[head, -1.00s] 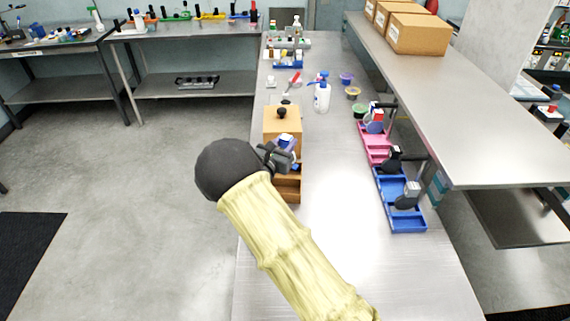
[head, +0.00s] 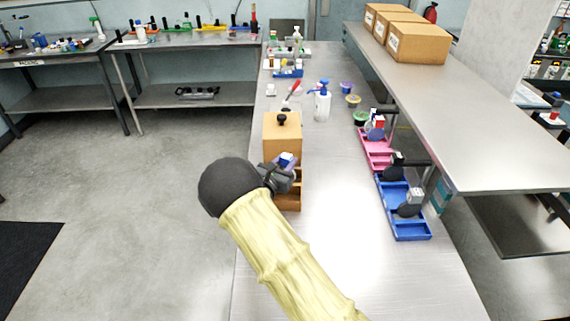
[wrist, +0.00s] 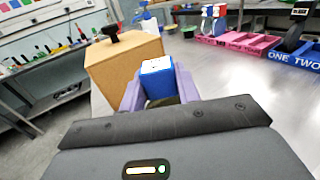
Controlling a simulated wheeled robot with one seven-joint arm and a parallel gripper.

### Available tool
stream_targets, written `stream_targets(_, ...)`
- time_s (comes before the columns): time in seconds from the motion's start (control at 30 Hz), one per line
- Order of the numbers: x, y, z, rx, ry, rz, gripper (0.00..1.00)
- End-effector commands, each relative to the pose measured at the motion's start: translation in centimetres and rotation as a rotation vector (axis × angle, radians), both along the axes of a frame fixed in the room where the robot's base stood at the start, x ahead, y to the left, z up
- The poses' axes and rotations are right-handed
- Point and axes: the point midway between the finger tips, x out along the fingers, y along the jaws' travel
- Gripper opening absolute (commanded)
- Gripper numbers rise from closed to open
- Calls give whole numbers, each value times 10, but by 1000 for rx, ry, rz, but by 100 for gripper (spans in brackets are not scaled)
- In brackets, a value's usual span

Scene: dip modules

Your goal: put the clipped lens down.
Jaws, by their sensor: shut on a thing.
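My gripper (head: 278,178) is shut on the clipped lens, which shows as a blue block (head: 287,160) with a pale top. In the wrist view the blue block (wrist: 157,82) stands upright between the two lilac fingers (wrist: 160,92). Its lower part, and any lens glass, are hidden by the gripper. The gripper is at the near side of a wooden box (head: 281,132) with a black knob. An open wooden compartment (head: 292,202) shows just below and beside the gripper; I cannot tell whether the held thing touches it.
A pink tray (head: 377,160) and a blue tray (head: 408,232) stand along the bench's right side, holding upright pieces. A pump bottle (head: 322,105) and small coloured cups (head: 353,101) stand farther back. The bench between box and trays is clear. A raised shelf (head: 450,125) overhangs at right.

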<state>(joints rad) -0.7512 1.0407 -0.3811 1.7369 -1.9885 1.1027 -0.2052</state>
Motion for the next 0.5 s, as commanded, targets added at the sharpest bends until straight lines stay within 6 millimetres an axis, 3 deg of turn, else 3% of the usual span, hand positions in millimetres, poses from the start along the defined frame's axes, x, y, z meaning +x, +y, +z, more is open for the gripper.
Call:
stream_targets(0.1,0,0,-4,-1,0,0,0)
stream_targets(0.13,0,0,-4,0,0,0,34)
stream_targets(0.23,0,0,-3,0,0,0,54)
stream_targets(0.5,0,0,-2,0,0,0,54)
